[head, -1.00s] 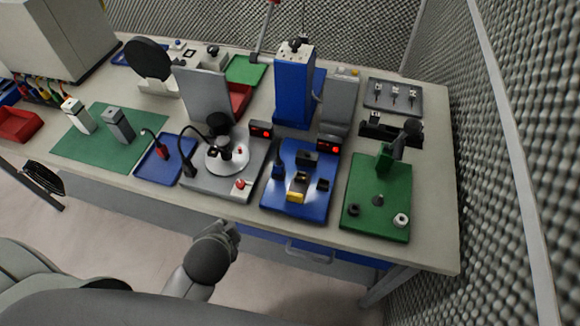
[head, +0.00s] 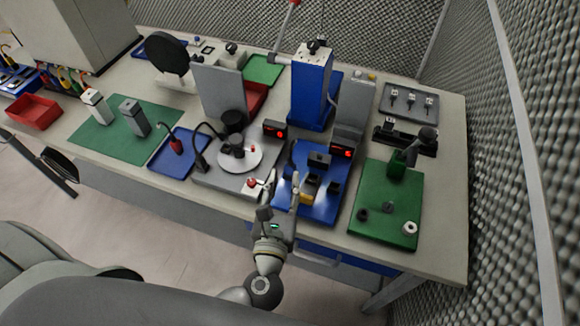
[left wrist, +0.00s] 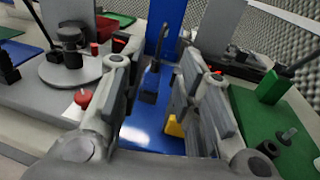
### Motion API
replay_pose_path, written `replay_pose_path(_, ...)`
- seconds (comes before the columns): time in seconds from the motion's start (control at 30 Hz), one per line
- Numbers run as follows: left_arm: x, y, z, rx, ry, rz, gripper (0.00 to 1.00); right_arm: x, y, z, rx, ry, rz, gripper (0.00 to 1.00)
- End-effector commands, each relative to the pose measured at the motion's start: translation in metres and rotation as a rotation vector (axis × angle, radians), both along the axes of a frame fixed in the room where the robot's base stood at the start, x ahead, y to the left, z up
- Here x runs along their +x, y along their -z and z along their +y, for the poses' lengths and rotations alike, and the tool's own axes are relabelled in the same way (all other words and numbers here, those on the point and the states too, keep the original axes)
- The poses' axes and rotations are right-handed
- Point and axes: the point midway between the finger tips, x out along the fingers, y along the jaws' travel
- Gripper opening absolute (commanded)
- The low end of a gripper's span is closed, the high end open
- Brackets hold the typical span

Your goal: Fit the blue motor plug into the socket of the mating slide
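The blue station plate (head: 318,212) stands at the front of the bench. It carries a black block (head: 319,160), a yellow-fronted piece (head: 309,188) and a small dark block (head: 334,187); these look like the mating slide, but the socket is too small to make out. A dark, bluish block with a cable (left wrist: 149,88), perhaps the motor plug, stands on the plate's left side, between my fingers in the left wrist view. My left gripper (head: 282,184) is open and empty, at the plate's front left corner. My right gripper is not in view.
A grey station with a white disc (head: 240,158) and red button (head: 252,183) sits close left of my left gripper. A green plate (head: 385,222) with a tilted lever is to the right. A blue column (head: 310,95) and grey panel (head: 353,105) rise behind.

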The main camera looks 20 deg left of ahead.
Motion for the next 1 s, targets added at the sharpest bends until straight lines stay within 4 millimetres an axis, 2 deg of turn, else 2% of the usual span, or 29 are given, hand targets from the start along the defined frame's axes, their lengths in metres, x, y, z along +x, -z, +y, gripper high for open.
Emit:
replay_pose_path(0.2,0.034,-0.001,0.006,-0.002,-0.003,-0.001,0.31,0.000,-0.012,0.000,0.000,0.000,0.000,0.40)
replay_pose_path(0.47,0.052,0.000,0.009,-0.005,-0.004,-0.001,0.31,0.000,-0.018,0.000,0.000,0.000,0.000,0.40)
replay_pose_path(0.73,0.086,0.002,0.014,-0.006,-0.005,-0.002,0.31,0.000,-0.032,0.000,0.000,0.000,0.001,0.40)
replay_pose_path(1.0,0.097,0.006,0.016,-0.008,-0.005,0.001,0.31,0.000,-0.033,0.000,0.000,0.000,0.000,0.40)
